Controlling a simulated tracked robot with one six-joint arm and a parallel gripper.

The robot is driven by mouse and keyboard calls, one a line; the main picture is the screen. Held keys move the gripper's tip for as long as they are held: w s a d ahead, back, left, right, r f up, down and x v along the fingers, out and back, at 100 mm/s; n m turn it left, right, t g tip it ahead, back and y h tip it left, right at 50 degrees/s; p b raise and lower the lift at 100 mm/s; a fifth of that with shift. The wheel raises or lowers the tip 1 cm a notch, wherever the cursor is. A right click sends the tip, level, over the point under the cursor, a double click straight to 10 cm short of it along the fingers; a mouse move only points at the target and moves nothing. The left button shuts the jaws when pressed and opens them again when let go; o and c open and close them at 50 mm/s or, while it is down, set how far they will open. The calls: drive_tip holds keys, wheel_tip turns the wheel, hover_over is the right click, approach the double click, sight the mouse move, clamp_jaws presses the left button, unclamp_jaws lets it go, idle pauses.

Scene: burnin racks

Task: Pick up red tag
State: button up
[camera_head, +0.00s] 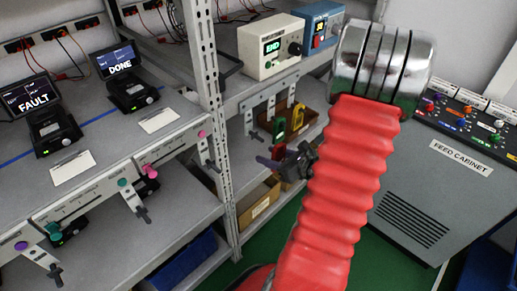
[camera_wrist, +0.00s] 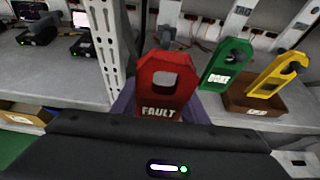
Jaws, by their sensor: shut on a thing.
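The red tag (camera_wrist: 165,72), with a square hole and the word FAULT, stands upright just ahead of my gripper (camera_wrist: 158,108) in the wrist view. My purple-tipped fingers are shut on its lower part, one on each side. In the head view my gripper (camera_head: 279,162) is in front of the middle rack's shelf edge, and a small part of the red tag (camera_head: 279,151) shows at it. The tag's lower end is hidden by my gripper body.
A green tag (camera_wrist: 228,64) and a yellow tag (camera_wrist: 277,73) hang to the right, close to the red tag. A brown bin (camera_wrist: 251,105) is behind them. A perforated rack post (camera_head: 212,110) stands to the left. The feed cabinet (camera_head: 425,205) is at right.

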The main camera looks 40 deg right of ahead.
drive_tip(key=s, duration=0.8)
drive_tip(key=shift+s, duration=0.4)
drive_tip(key=shift+d, duration=0.1)
drive_tip(key=shift+r, duration=0.55)
drive_tip(key=shift+s, duration=0.15)
idle(0.4)
drive_tip(key=s, duration=0.7)
drive_tip(key=shift+d, duration=0.15)
idle(1.0)
idle(1.1)
